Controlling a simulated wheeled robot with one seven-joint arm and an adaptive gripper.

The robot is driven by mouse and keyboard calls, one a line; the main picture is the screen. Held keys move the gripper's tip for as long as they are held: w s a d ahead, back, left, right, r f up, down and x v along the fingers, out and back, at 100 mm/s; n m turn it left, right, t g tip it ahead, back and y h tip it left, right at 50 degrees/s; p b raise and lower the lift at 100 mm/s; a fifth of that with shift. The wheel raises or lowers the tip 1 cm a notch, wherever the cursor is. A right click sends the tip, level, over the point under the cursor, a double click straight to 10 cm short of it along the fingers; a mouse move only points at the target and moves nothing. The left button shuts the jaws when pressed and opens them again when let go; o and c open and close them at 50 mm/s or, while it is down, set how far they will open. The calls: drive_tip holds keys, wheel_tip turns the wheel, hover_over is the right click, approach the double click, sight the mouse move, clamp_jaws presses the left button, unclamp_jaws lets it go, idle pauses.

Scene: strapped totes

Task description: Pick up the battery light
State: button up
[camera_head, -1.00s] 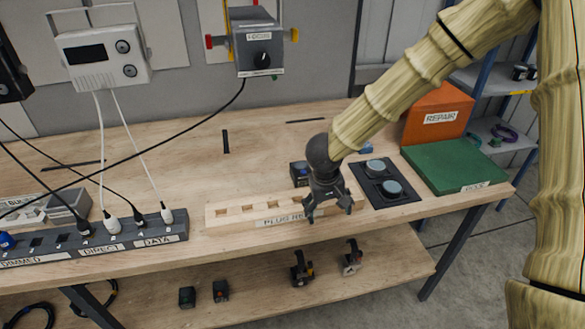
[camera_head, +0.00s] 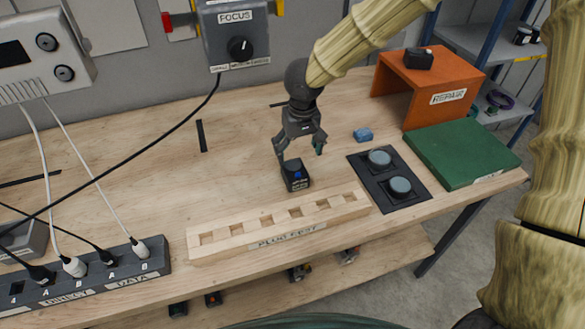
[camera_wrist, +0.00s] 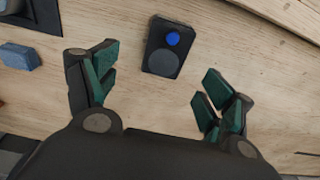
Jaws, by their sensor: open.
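A small black box (camera_head: 295,176) with a blue round spot on top stands on the wooden bench behind the plug rest. It looks like the battery light, but its label is too small to read. In the wrist view the box (camera_wrist: 166,50) shows its blue spot and a dark grey disc, beyond the fingertips and between their lines. My gripper (camera_head: 300,154) is open and empty, just above and behind the box in the head view. Its green-padded fingers (camera_wrist: 158,75) are spread wide in the wrist view, with nothing between them.
The wooden plug rest (camera_head: 280,224) lies in front of the box. To the right are a blue block (camera_head: 363,135), a black pad with two round discs (camera_head: 389,175), a green board (camera_head: 462,152) and an orange REPAIR stand (camera_head: 437,85). A black cable (camera_head: 150,155) crosses at left.

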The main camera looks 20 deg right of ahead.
sight(295, 169)
drive_tip(key=shift+s+a+f, duration=0.25)
drive_tip(key=shift+s+f, duration=0.3)
drive_tip(key=shift+s, duration=0.15)
drive_tip(key=w+f, duration=0.2)
drive_tip(key=shift+w+a+f, duration=0.1)
drive_tip(key=shift+w+f, duration=0.05)
drive_tip(key=shift+f, duration=0.3)
drive_tip(key=shift+s+f+p, duration=0.15)
drive_tip(key=shift+s+p, duration=0.2)
drive_tip(key=shift+s, duration=0.25)
drive_tip(key=shift+f, duration=0.3)
drive_tip(key=shift+w+f+p, duration=0.15)
drive_tip(key=shift+f, duration=0.45)
drive_tip(key=shift+w+f+p, duration=0.15)
drive_tip(key=shift+f, duration=0.45)
drive_tip(key=shift+s+f, duration=0.1)
drive_tip(key=shift+f, duration=0.55)
drive_tip(key=shift+r, duration=0.1)
drive_tip(key=c, duration=1.4)
